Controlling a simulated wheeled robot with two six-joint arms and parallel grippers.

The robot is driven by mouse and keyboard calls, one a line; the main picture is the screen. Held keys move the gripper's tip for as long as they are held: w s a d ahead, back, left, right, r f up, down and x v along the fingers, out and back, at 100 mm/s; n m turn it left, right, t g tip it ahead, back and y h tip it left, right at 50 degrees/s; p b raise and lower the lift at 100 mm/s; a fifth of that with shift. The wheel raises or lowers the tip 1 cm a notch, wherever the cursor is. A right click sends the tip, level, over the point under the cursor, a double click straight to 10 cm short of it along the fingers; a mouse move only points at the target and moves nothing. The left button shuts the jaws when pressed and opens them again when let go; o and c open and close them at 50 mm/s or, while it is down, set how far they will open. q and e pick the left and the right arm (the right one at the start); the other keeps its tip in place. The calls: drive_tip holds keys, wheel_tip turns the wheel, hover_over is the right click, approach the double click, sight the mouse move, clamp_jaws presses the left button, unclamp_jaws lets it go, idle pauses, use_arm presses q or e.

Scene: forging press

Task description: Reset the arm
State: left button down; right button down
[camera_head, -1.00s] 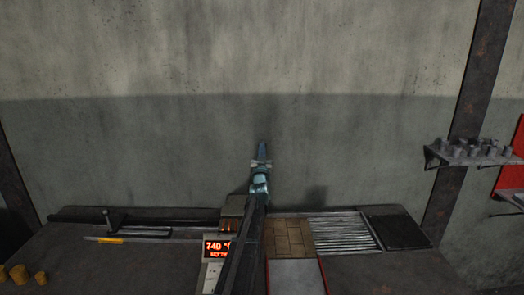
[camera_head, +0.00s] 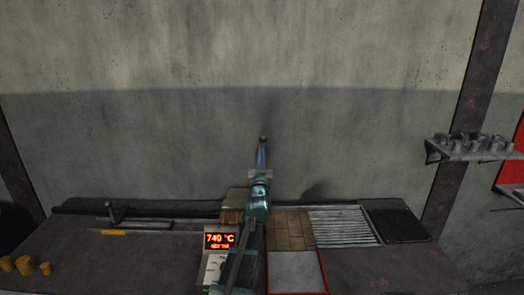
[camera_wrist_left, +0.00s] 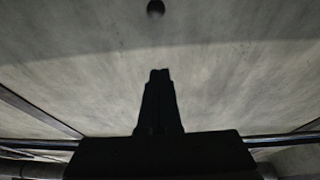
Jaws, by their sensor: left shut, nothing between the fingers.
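My left arm rises from the bottom middle of the head view, and its blue gripper (camera_head: 262,145) points up in front of the grey wall, above the bench (camera_head: 120,262). The fingers are together with nothing held between them. In the left wrist view the gripper (camera_wrist_left: 160,75) is a dark narrow shape against the wall. A small dark round thing (camera_wrist_left: 155,8) shows at the top of that view; I cannot tell what it is. My right gripper is in neither view.
A lit temperature display (camera_head: 220,240) stands left of my arm. Right of it are a brick patch (camera_head: 288,231), a ribbed plate (camera_head: 342,228) and a dark plate (camera_head: 396,225). Several yellowish cylinders (camera_head: 24,265) stand at left. A wall shelf (camera_head: 478,150) with small grey pieces is at right.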

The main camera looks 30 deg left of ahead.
use_arm(q)
drive_tip(key=shift+s+d, duration=0.1)
drive_tip(key=shift+s, duration=0.1)
drive_tip(key=w+d+f+m+g+h, duration=0.1)
drive_tip(key=d+f+m+h, duration=0.1)
drive_tip(key=d+f+h, duration=0.45)
drive_tip(key=w+d+f+m+g+h, duration=0.15)
drive_tip(key=d+f, duration=0.25)
drive_tip(key=d, duration=0.6)
drive_tip(key=s+d+f+m+g+h+b, duration=0.1)
drive_tip(key=s+d+f+m+g+h, duration=0.15)
drive_tip(key=d+f, duration=0.35)
drive_tip(key=s+d+f+m+g+h, duration=0.1)
drive_tip(key=s+d+f+g, duration=0.25)
drive_tip(key=d, duration=0.45)
drive_tip(key=s+d+f+m+g+b, duration=0.1)
drive_tip(key=s+d+f+g, duration=0.3)
drive_tip(key=s, duration=0.3)
drive_tip(key=s+d+f+g, duration=0.1)
drive_tip(key=s+d+f, duration=0.4)
drive_tip(key=s, duration=0.1)
drive_tip(key=s+d+f+g+y, duration=0.1)
drive_tip(key=s+g, duration=0.2)
drive_tip(key=s, duration=0.5)
drive_tip(key=s+d+f+m+g+y, duration=0.1)
drive_tip(key=s+g, duration=0.2)
drive_tip(key=s, duration=0.5)
drive_tip(key=shift+s+d+f, duration=0.2)
drive_tip(key=shift+f, duration=0.2)
